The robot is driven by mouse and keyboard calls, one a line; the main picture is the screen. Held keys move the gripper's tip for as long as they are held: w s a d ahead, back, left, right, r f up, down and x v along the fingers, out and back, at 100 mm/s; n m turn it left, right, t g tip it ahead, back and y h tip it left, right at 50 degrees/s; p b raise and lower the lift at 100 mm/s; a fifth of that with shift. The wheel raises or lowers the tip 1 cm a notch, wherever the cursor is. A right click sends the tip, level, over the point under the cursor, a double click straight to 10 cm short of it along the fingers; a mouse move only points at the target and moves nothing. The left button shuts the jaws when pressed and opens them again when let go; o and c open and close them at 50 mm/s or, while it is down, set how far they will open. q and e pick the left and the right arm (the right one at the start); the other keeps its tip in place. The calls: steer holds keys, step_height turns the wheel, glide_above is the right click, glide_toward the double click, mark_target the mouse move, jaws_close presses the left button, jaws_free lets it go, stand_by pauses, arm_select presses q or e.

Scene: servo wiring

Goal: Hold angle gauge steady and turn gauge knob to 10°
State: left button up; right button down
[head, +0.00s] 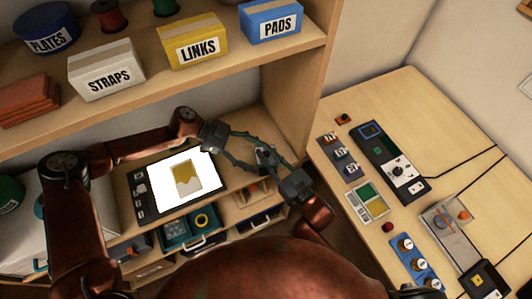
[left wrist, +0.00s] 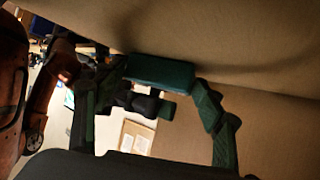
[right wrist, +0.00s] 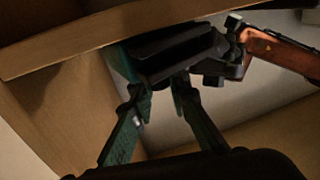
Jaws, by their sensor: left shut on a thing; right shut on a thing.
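The small dark angle gauge (head: 264,157) is held in the air between my two grippers, in front of the shelf unit. My left gripper (head: 256,155) comes from the left, its green fingers spread wide and shut on the gauge. In the left wrist view a teal block (left wrist: 160,72), apparently the gauge body, lies between these fingers. My right gripper (head: 273,161) meets it from the lower right. Its fingers (right wrist: 160,98) are closer together and appear shut on the knob, which is mostly hidden. The angle reading cannot be made out.
An upper shelf holds boxes marked STRAPS (head: 106,76), LINKS (head: 193,45) and PADS (head: 271,22). A lit screen (head: 181,180) lies below my left arm. The table (head: 385,103) at right carries several devices and wires. Shelf boards are close in both wrist views.

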arm_select(q)
steer(key=shift+d, duration=0.1)
arm_select(e)
steer(key=shift+s+a, duration=0.1)
steer(key=c, duration=2.1)
jaws_free()
steer(key=v, duration=1.2)
arm_select(q)
steer(key=o, duration=0.9)
steer(key=shift+o, duration=0.2)
